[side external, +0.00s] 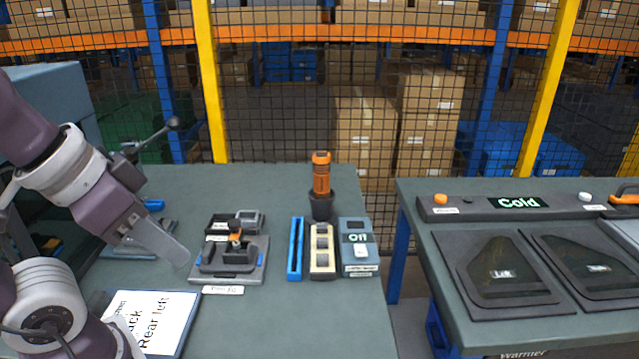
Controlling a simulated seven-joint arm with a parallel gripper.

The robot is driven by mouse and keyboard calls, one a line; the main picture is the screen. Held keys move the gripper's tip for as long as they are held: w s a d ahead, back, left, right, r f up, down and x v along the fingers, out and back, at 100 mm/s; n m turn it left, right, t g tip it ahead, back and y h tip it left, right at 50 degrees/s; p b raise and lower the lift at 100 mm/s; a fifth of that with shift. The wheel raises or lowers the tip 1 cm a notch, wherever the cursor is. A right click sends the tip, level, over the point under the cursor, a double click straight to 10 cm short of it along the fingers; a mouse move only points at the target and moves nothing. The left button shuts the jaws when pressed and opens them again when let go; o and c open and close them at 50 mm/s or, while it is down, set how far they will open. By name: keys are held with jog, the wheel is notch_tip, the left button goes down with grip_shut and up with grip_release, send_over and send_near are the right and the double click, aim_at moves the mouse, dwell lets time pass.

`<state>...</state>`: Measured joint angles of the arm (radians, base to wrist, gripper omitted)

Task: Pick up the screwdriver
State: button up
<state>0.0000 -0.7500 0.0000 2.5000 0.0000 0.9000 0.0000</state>
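A screwdriver with an orange handle (321,172) stands upright in a small black cup (321,206) at the back of the left table. Only its handle shows; the lower part is hidden in the cup. My arm comes in from the left edge. A grey flat piece at its end looks like my gripper (165,243), over the left part of the table, left of the screwdriver and well apart from it. Its fingers cannot be made out, so I cannot tell whether it is open or shut.
In front of the cup are a blue tray (295,248), a beige block with slots (322,251) and a grey box reading "Off" (358,247). A black fixture (231,258) stands left of them. A right table (460,300) holds dark panels. A mesh fence stands behind.

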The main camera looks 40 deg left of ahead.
dwell(0.3)
jog(key=o, duration=1)
jog(key=shift+c, duration=0.2)
notch_tip(320, 180, up, 6)
jog(key=w+f, duration=0.1)
jog(key=w, duration=0.1)
jog(key=n+t+y, duration=0.4)
jog(key=t+y, duration=0.1)
jog(key=t, duration=0.6)
send_over(317, 178)
jog(key=d+v, duration=0.1)
jog(key=v, duration=0.2)
jog(key=shift+t+y, duration=0.3)
jog(key=f, duration=1.3)
jog(key=w+a+f, duration=0.1)
jog(key=f, duration=0.6)
jog(key=shift+a+f, duration=0.15)
jog(key=x, duration=0.7)
